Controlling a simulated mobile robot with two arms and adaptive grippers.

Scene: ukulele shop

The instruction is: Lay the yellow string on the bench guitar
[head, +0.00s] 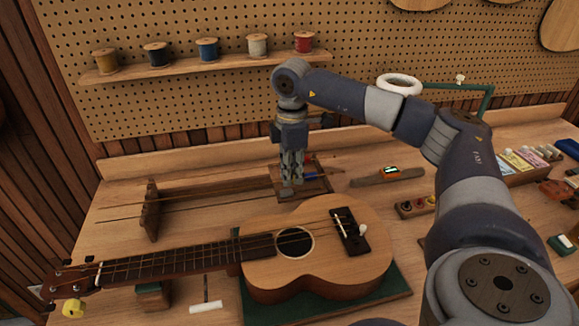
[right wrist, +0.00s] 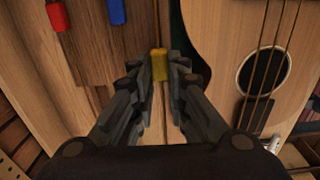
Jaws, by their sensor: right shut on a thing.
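The bench guitar (head: 330,272) lies face up on a green mat (head: 400,307), its neck (head: 180,263) pointing left. Several strings cross its sound hole, and a pale peg (head: 363,231) stands at its bridge. A yellow knob (head: 73,308) is at its headstock. My right gripper (head: 291,192) is just behind the guitar's body, over the front of the string rack. In the right wrist view its fingers are shut on the yellow string's end piece (right wrist: 159,64), beside the guitar (right wrist: 220,40). The string's length is hard to make out. My left gripper is not in view.
The string rack has a wooden stand (head: 150,212) at left. Red (right wrist: 57,17) and blue (right wrist: 116,12) end pieces lie near my right gripper. A tuner (head: 390,172), a peg block (head: 414,207) and small boxes (head: 525,160) stand to the right. A white-handled tool (head: 206,306) lies in front of the neck.

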